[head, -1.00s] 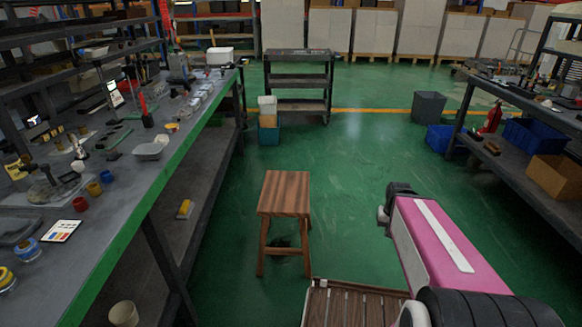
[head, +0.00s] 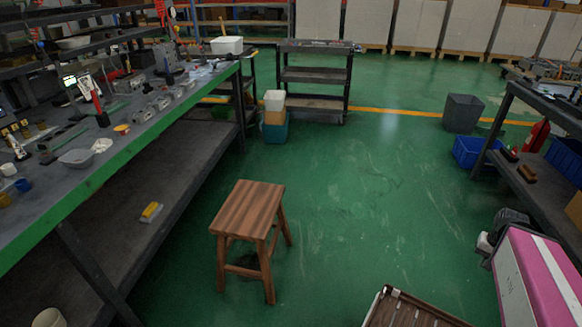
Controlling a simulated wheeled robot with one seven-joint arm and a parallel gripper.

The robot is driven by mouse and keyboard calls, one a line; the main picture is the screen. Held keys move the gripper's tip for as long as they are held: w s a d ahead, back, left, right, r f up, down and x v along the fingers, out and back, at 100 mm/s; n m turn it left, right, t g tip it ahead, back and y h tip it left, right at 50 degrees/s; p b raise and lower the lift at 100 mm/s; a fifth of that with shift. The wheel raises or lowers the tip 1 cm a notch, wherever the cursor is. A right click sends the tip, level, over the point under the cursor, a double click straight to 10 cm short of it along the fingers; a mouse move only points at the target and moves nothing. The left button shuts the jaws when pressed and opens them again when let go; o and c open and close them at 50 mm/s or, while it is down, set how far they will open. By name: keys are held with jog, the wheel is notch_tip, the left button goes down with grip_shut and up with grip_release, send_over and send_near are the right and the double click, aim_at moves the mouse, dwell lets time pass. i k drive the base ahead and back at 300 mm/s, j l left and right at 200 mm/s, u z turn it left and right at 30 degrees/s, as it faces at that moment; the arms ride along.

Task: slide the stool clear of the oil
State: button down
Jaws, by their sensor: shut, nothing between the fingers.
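A brown wooden stool (head: 249,210) stands upright on the green floor in the head view, left of centre beside the bench. A small dark patch, apparently the oil (head: 247,262), shows on the floor between its legs. The legs and rail hide part of it, so I cannot tell its full extent. The fingers of my gripper do not show.
A long workbench (head: 104,172) with a lower shelf runs along the left, close to the stool. A dark shelf cart (head: 314,74) and a teal box (head: 275,128) stand behind it. A grey bin (head: 462,113) and blue crate (head: 472,151) are at right. Floor right of the stool is clear.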

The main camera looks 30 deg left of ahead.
aim_at(249, 213)
jog(key=i+u, duration=0.2)
jog(key=i, duration=0.2)
jog(key=i+l+u, duration=0.2)
jog(key=i, duration=0.2)
jog(key=i+l+u, duration=0.2)
jog(key=i, duration=0.2)
jog(key=i+u, duration=0.25)
jog(key=u, duration=0.25)
jog(key=i+u, duration=0.25)
jog(key=u, duration=0.2)
jog(key=i+u, duration=0.25)
jog(key=u, duration=0.25)
jog(key=i+l+u, duration=0.2)
jog(key=u, duration=0.3)
jog(key=i+l+u, duration=0.1)
jog(key=i+u, duration=0.15)
jog(key=u, duration=0.2)
jog(key=i+l+u, duration=0.15)
jog(key=u, duration=0.25)
jog(key=i+l+u, duration=0.2)
jog(key=u, duration=0.25)
